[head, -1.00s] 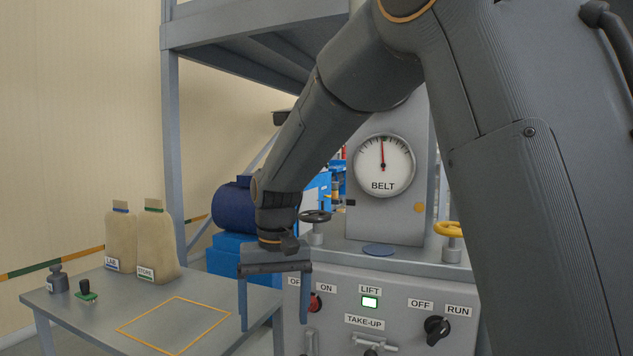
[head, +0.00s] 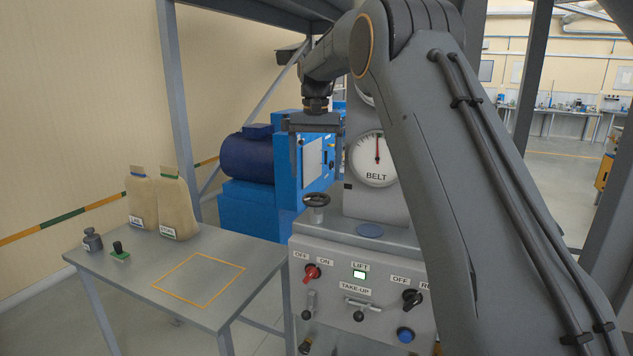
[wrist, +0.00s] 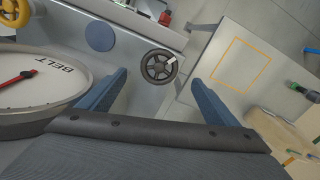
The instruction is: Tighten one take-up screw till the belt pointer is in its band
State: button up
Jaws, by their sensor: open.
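The BELT dial (head: 368,165) stands on the grey machine, partly behind my arm. Its red needle points nearly straight up; I cannot make out a band. The dial and needle also show at the left of the wrist view (wrist: 35,85). A dark handwheel (head: 317,200) stands upright-stemmed at the machine's left top edge. My gripper (head: 317,160) is open and empty above it, apart from it. In the wrist view the dark handwheel (wrist: 160,67) lies between and beyond the fingertips. A yellow handwheel (wrist: 17,12) is at the upper left there; my arm hides it in the head view.
The front panel has a TAKE-UP label (head: 355,289) over a small T-handle, a red switch (head: 311,272), a lit LIFT lamp (head: 359,274) and a black knob (head: 412,299). A table (head: 225,312) with two sacks stands left. A blue motor cabinet (head: 255,205) is behind.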

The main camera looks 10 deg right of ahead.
aim_at(316, 196)
jog(key=shift+w+d+r, duration=0.1)
jog(key=shift+w+r, duration=0.05)
jog(key=shift+f, duration=0.2)
jog(key=shift+f+p, duration=1.75)
jog(key=shift+f, duration=1.85)
jog(key=c, duration=1.1)
jog(key=shift+m, duration=0.5)
